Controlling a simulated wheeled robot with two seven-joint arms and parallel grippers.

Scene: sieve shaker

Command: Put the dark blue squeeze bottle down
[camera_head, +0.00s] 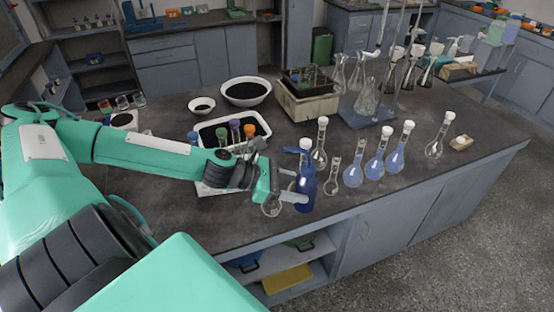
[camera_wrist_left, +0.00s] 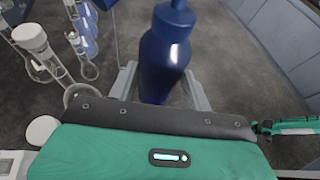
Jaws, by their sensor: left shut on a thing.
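The dark blue squeeze bottle (camera_head: 306,186) stands upright near the front edge of the dark bench in the head view. My left gripper (camera_head: 298,194) reaches it from the left and is shut on its body. In the left wrist view the bottle (camera_wrist_left: 165,55) is between the two fingers of my left gripper (camera_wrist_left: 160,85). The bottle's base is low at the bench edge, and I cannot tell whether it touches the top.
Several flasks, some with blue liquid (camera_head: 353,175), stand to the right. Free bench top shows at the front left.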

